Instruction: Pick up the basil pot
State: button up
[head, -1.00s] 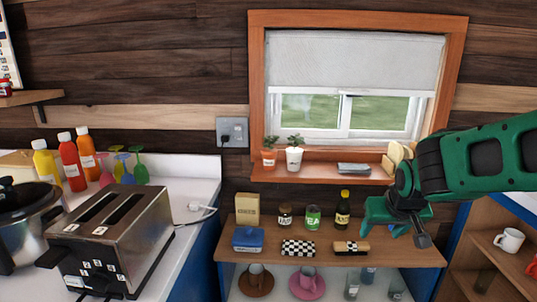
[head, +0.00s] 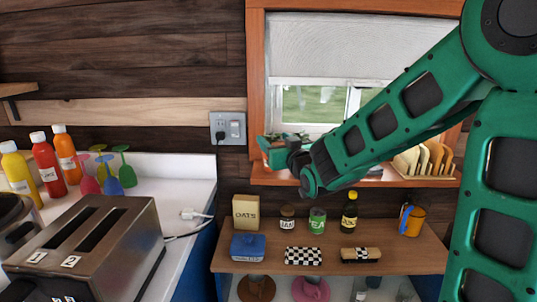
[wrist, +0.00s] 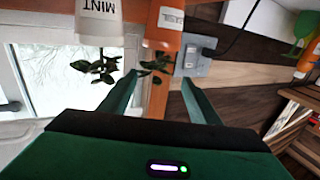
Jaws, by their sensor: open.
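The basil pot (wrist: 165,28) is orange with a white label and shows in the wrist view, turned nearly upside down by the camera. Its leaves hang toward the space between my fingers. My gripper (wrist: 158,88) is open and empty, with the pot beyond its fingertips. The white mint pot (wrist: 97,22) is beside the basil pot, to its left in the wrist view. In the head view my gripper (head: 268,150) is in front of the window sill (head: 265,178) at its left end and hides the pots; only a few leaves show above it.
A wall socket with a plug (head: 229,128) is left of the window. A toast rack (head: 425,160) stands on the sill's right. Below, a shelf (head: 235,263) holds an oats box (head: 246,211), jars and a bottle (head: 349,211). A toaster (head: 95,245) is on the left counter.

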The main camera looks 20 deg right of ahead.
aim_at(273, 137)
jog(key=w, duration=0.4)
jog(key=shift+d+f, duration=0.1)
jog(key=shift+w+a+f, duration=0.1)
jog(key=shift+w+f, duration=0.1)
jog(key=shift+w, duration=0.65)
jog(key=shift+w+a+f, duration=0.1)
jog(key=shift+w+f, duration=0.05)
jog(key=shift+w, duration=0.65)
jog(key=shift+w+f, duration=0.2)
jog(key=shift+w, duration=0.65)
grip_shut()
jog(key=shift+r, duration=0.1)
